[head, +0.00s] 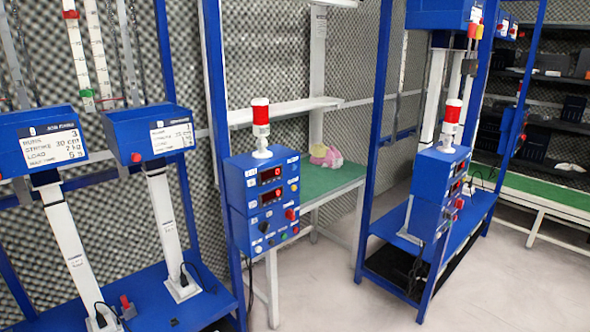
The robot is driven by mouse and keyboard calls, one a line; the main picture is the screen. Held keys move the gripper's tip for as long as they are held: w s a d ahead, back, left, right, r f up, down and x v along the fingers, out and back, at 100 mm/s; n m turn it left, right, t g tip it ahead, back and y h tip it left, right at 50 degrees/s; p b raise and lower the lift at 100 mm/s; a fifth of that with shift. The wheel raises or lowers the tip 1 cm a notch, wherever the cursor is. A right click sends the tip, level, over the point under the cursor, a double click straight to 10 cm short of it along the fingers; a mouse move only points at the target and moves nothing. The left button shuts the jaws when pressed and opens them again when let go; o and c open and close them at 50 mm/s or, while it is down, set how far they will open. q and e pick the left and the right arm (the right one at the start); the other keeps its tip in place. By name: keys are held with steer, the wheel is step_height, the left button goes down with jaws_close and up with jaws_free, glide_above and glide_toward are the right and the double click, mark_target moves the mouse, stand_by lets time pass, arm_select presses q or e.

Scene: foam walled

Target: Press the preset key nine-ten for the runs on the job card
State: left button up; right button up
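A blue control box (262,195) stands on a blue post in the middle, with two red-lit displays, small pale labels, and several knobs and buttons. A second similar control box (440,180) stands further right. Labels on both are too small to read, so I cannot pick out the nine-ten key. Neither gripper is in view.
Red-and-white beacons top the control boxes, one on the middle box (261,125). A green-topped bench (335,182) with a pink and yellow bundle (326,156) stands behind. Blue frames and bases edge the machines. Pale floor (330,285) is open at the front right.

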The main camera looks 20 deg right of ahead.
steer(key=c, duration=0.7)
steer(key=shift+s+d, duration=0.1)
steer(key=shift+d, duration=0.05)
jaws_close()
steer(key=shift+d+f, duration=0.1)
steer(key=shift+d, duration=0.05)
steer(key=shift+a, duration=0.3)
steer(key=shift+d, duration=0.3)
